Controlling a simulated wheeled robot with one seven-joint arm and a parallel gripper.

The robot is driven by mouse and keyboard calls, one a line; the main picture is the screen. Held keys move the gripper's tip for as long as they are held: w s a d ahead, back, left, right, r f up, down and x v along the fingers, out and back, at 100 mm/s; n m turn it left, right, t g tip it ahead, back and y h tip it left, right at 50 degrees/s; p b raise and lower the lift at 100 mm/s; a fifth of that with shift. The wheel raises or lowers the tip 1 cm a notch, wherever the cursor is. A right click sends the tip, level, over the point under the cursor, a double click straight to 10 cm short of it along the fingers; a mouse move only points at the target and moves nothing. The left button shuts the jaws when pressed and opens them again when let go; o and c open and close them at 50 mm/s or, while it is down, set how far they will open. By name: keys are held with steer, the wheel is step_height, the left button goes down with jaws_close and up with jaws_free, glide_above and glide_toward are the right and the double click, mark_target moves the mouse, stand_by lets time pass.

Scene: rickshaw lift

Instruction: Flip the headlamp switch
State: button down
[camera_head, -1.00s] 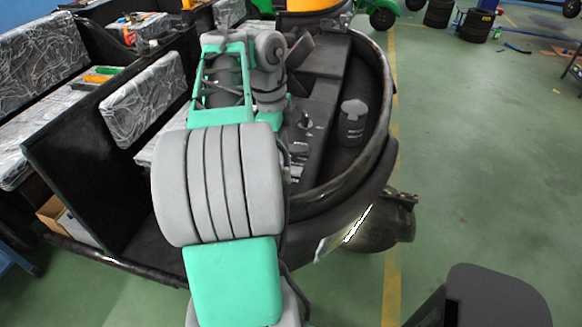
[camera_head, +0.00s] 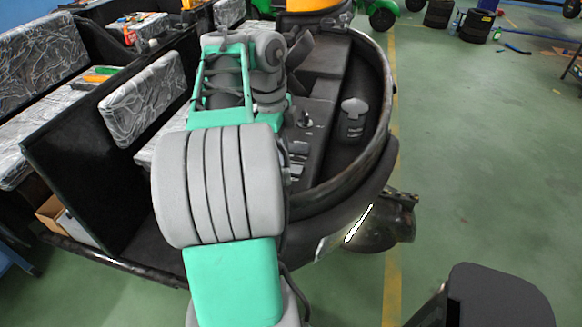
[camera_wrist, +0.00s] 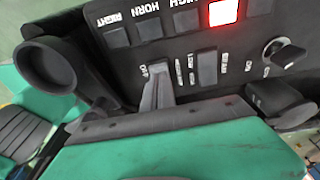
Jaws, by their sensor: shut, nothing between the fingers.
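The dark switch panel (camera_wrist: 185,40) fills the top of the wrist view, its lettering turned around. A grey rocker switch (camera_wrist: 207,68) sits upright on it, with lettering that seems to read "low" and "beam" beside it. My gripper (camera_wrist: 157,86) shows as a narrow light-grey shape, shut and empty, close to the panel and just left of that rocker. I cannot tell whether it touches the panel. In the head view my arm hides the gripper; part of the panel (camera_head: 304,122) shows just right of the arm.
A red-lit button (camera_wrist: 223,12) sits in a row with dark buttons marked horn and right. A dark rotary knob (camera_wrist: 289,54) is at the panel's right. The rickshaw's curved black rim (camera_head: 385,150) borders the cab; a grey-capped post (camera_head: 352,112) stands inside.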

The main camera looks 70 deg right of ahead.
steer(key=shift+f+b, duration=0.5)
steer(key=shift+f, duration=0.05)
steer(key=shift+r, duration=0.1)
step_height(320, 180, up, 7)
steer(key=p, duration=0.6)
steer(key=shift+p, duration=0.4)
